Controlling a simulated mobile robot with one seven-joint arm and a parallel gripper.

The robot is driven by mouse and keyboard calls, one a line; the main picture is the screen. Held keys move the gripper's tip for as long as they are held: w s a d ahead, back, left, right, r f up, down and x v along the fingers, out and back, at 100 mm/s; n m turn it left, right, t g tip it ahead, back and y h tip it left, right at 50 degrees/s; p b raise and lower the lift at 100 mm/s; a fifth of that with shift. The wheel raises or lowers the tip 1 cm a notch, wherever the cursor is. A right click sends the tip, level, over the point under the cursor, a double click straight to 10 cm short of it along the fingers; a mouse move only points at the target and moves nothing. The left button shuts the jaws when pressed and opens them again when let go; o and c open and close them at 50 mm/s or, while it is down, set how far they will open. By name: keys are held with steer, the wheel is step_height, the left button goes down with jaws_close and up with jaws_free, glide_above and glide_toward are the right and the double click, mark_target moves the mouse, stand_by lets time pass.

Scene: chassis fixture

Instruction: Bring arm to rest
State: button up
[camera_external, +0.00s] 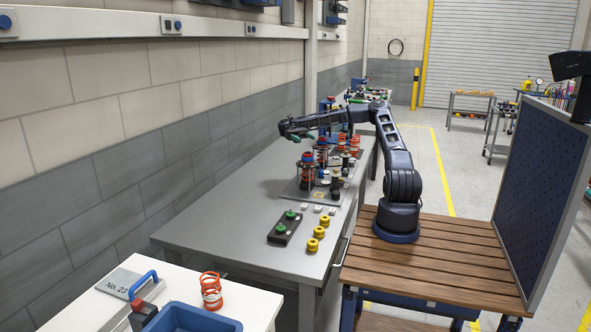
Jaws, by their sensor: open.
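My arm stands on a slatted wooden cart top (440,262) and reaches left over the grey workbench (215,222). My gripper (287,136) is open, at the arm's left end, above the bench and apart from its surface. It is small in this view, and I see nothing held in it. Below and to the right of it is the chassis fixture (290,188), a plate with upright posts and red springs (307,172). Part of the fixture area lies behind other parts.
A white table at lower left holds a blue bin (190,318) and an orange spring (211,290). A block wall borders the bench; a dark panel (530,195) stands right.

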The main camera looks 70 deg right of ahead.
stand_by(0.4)
steer(key=s+a+f+t+h, duration=0.1)
steer(key=a+f+h, duration=0.15)
steer(key=a, duration=0.65)
steer(key=s+a+f+t+h, duration=0.1)
steer(key=a+h, duration=0.2)
steer(key=a, duration=0.6)
steer(key=s+a+n+t+h, duration=0.1)
steer(key=s+a+t+h, duration=0.25)
steer(key=s+a, duration=0.2)
steer(key=s+d+r+n+t+h, duration=0.2)
steer(key=s+r+n+t, duration=0.5)
steer(key=s+r+t, duration=0.5)
steer(key=shift+s+n+h, duration=0.4)
steer(key=shift+s+h, duration=0.4)
steer(key=shift+s, duration=1.35)
